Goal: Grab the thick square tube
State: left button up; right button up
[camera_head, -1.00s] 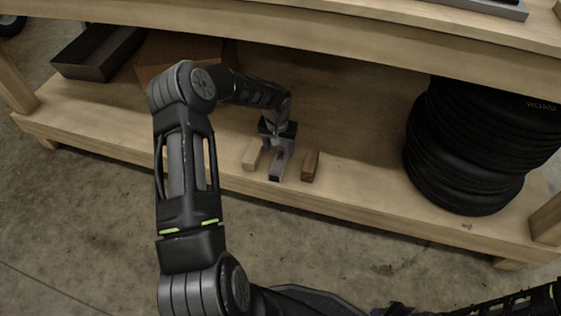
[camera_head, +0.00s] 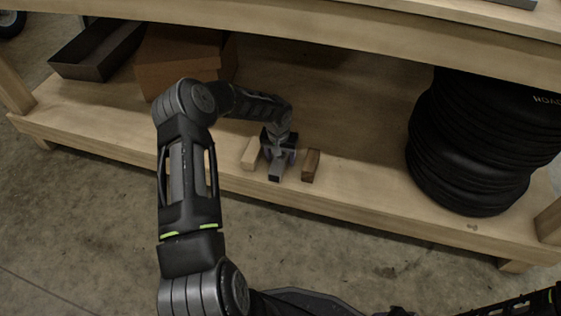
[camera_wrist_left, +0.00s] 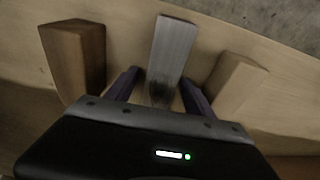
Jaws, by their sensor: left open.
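My left gripper (camera_head: 279,160) is over the tube, pointing down. In the left wrist view its two purple-grey fingers (camera_wrist_left: 159,78) are open, one on each side of the tube, with a gap on both sides. The tube's rear part is hidden under the gripper. My right gripper is not clearly in view.
A light wooden block (camera_head: 250,154) stands left of the tube and a brown one (camera_head: 310,166) right of it, both close to the fingers. Stacked black tires (camera_head: 470,150) are at the right. A cardboard box (camera_head: 175,60) and dark metal tray (camera_head: 95,52) are behind left. The upper shelf overhangs.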

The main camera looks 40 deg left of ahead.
pick_arm(q)
jog(key=shift+c, duration=0.4)
grip_shut()
dwell(0.5)
